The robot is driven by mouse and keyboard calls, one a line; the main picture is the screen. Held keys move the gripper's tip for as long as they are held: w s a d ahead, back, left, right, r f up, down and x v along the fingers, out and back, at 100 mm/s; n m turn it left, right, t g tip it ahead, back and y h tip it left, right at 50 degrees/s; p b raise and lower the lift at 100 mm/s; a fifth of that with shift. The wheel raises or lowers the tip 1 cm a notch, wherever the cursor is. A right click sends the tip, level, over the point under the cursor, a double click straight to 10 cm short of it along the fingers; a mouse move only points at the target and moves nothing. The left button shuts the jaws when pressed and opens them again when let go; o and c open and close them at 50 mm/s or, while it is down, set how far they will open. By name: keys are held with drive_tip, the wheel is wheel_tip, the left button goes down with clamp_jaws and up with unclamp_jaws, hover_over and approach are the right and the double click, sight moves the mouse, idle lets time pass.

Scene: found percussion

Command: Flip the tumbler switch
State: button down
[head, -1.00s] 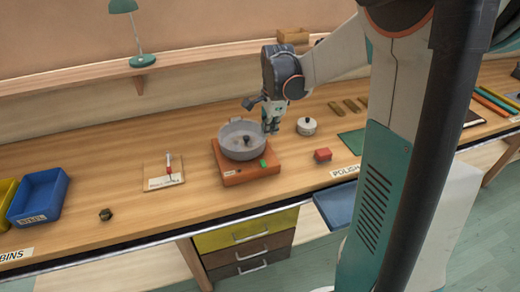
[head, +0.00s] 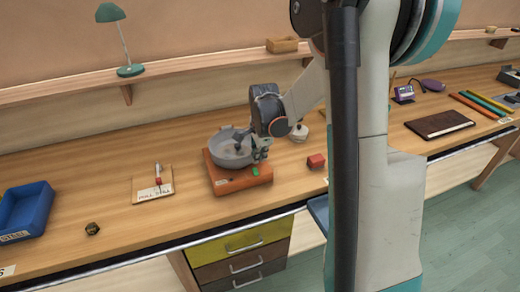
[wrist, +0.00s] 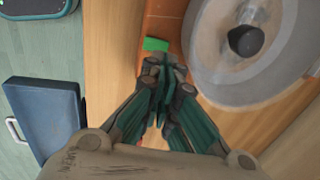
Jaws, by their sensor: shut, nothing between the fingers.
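A small green tumbler switch (head: 255,171) sits at the front right edge of an orange base (head: 228,184) on the bench. It also shows in the wrist view (wrist: 156,44), just beyond my fingertips. A grey metal pan (head: 230,158) with a dark knob in its middle stands on the base. My gripper (head: 262,153) is low at the pan's right side, close to the switch. In the wrist view my gripper (wrist: 166,78) is shut and empty, its tips over the orange base between the switch and the pan. I cannot tell whether they touch anything.
A board with a red-tipped tool (head: 153,188), a dark nut (head: 92,229) and a blue bin (head: 24,210) are to the left. The bench front between them is clear.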

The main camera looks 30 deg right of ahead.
sight(260, 174)
drive_tip(key=shift+w+f+b, duration=0.15)
drive_tip(key=shift+f+b, duration=0.1)
drive_tip(key=shift+f, duration=0.75)
drive_tip(key=shift+w+f+b, duration=0.15)
drive_tip(key=shift+f+b, duration=0.1)
drive_tip(key=shift+f, duration=0.7)
drive_tip(key=shift+w+d+f+g, duration=0.1)
drive_tip(key=shift+w+f+g, duration=0.2)
drive_tip(key=shift+g, duration=0.2)
drive_tip(key=shift+s, duration=0.15)
drive_tip(key=shift+s+b, duration=0.3)
drive_tip(key=shift+s, duration=0.5)
drive_tip(key=shift+r, duration=0.15)
